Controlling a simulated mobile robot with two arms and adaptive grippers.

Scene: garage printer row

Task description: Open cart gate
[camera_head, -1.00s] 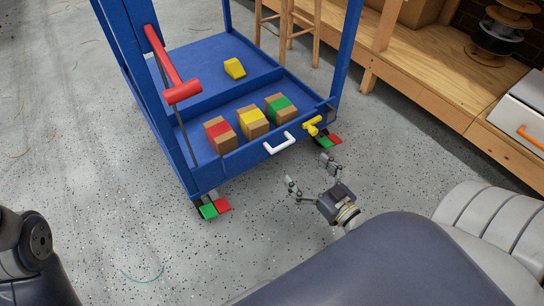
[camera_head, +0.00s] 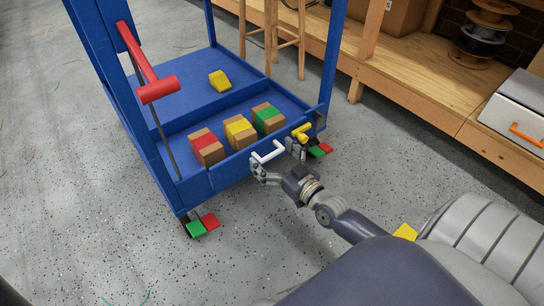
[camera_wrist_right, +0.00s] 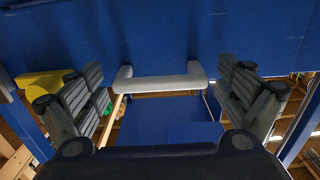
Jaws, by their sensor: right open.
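The blue cart (camera_head: 200,185) stands upright at the upper left of the head view. Its low front gate carries a white U-shaped handle (camera_head: 268,153) and a yellow latch (camera_head: 301,131) at its right end. My right gripper (camera_head: 279,160) is open at the gate's handle. In the right wrist view the white handle (camera_wrist_right: 160,84) lies between the spread fingers, clear of both finger pads. The yellow latch (camera_wrist_right: 40,84) shows at the left there, beside one finger. The gate looks upright and closed. My left gripper is out of view.
Boxes with red (camera_head: 206,147), yellow (camera_head: 240,132) and green (camera_head: 268,118) bands sit behind the gate. A yellow block (camera_head: 220,80) lies on the cart deck. Red and green pedals (camera_head: 202,226) are at the cart's feet. A wooden bench (camera_head: 415,95) runs along the right.

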